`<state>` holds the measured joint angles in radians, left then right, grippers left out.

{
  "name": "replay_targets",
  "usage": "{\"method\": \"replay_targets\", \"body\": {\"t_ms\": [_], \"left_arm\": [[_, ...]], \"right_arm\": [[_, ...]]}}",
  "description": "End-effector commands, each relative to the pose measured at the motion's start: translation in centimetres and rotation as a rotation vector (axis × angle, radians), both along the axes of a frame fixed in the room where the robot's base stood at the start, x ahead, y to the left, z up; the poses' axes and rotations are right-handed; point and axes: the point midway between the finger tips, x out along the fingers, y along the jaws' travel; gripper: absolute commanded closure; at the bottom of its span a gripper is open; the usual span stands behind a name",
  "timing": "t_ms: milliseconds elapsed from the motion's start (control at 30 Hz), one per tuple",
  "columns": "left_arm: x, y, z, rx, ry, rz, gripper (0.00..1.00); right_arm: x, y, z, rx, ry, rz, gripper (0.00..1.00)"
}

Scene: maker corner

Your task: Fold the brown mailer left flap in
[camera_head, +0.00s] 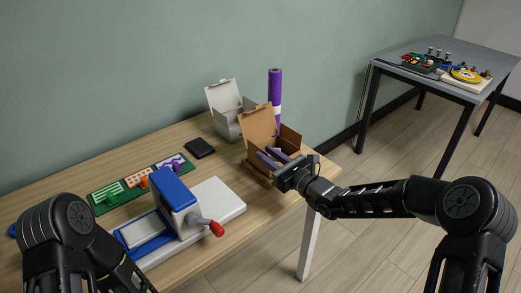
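The brown mailer (260,122) is an open cardboard box near the right end of the wooden table. Its large lid stands up at the back and a flap stands at its right side (291,138). Purple-grey items (277,152) show inside. My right gripper (281,181) is at the box's front right corner and hides part of its front. I cannot tell whether it touches the box or how far its fingers are apart. My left arm shows at the lower left, but its gripper is out of view.
A white open mailer (226,104) stands behind left, with a purple roll (275,90) behind the brown one. A blue and white press with a red-knobbed handle (176,190) stands in front left. A black wallet-like item (199,148) and a green board (118,192) lie on the table (262,212).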

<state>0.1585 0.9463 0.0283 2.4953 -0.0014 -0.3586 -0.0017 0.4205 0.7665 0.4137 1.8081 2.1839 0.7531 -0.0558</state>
Motion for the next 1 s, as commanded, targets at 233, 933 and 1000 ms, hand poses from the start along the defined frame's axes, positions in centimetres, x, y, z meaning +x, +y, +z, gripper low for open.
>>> {"method": "replay_targets", "body": {"t_ms": [233, 933, 1000], "left_arm": [[0.0, 0.0, 0.2, 0.000, 0.000, 0.000, 0.37], [0.0, 0.0, 0.2, 0.000, 0.000, 0.000, 0.37], [0.0, 0.0, 0.2, 0.000, 0.000, 0.000, 0.37]], "right_arm": [[2.4, 1.8, 0.0, 0.001, -0.001, 0.000, 0.76], [2.7, 2.0, 0.0, -0.001, -0.001, 0.000, 1.00], [2.7, 2.0, 0.0, -0.001, -0.001, 0.000, 1.00]]}}
